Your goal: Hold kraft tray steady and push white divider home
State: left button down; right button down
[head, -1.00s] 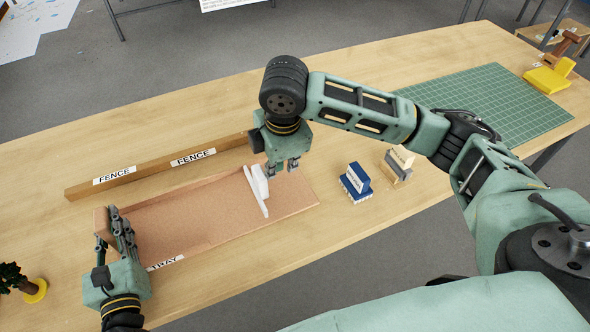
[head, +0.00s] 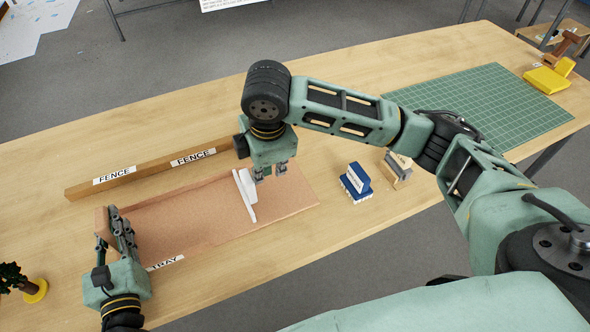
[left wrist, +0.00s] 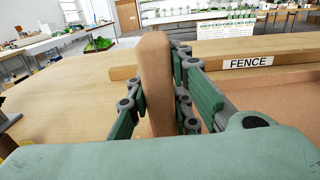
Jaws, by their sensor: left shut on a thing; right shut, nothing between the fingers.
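The kraft tray (head: 185,224) lies on the table, a long shallow brown tray with a TRAY label on its near side. My left gripper (head: 114,226) is shut on the tray's left end wall; the left wrist view shows that wall (left wrist: 156,80) between the fingers. The white divider (head: 245,195) stands across the tray, right of its middle, slightly slanted. My right gripper (head: 271,176) is shut and empty, just right of the divider with its fingertips low over the tray. I cannot tell whether it touches the divider.
A wooden fence (head: 140,171) lies behind the tray. Blue (head: 356,182) and tan (head: 397,170) blocks stand to the right. A green cutting mat (head: 485,105) and a yellow object (head: 546,79) are at the far right. A small model tree (head: 14,279) is at the left front.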

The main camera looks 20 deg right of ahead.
pick_arm(q)
jog(key=shift+s+f, duration=0.1)
jog(key=shift+f, duration=0.2)
pick_arm(e)
jog(key=shift+d, duration=1.25)
notch_tip(320, 180, up, 9)
dwell(0.9)
pick_arm(q)
jog(key=c, duration=1.6)
grip_release()
jog(key=shift+r, duration=0.1)
jog(key=shift+o, duration=0.4)
pick_arm(e)
jog(key=shift+w, duration=0.1)
pick_arm(q)
jog(key=shift+r, duration=0.1)
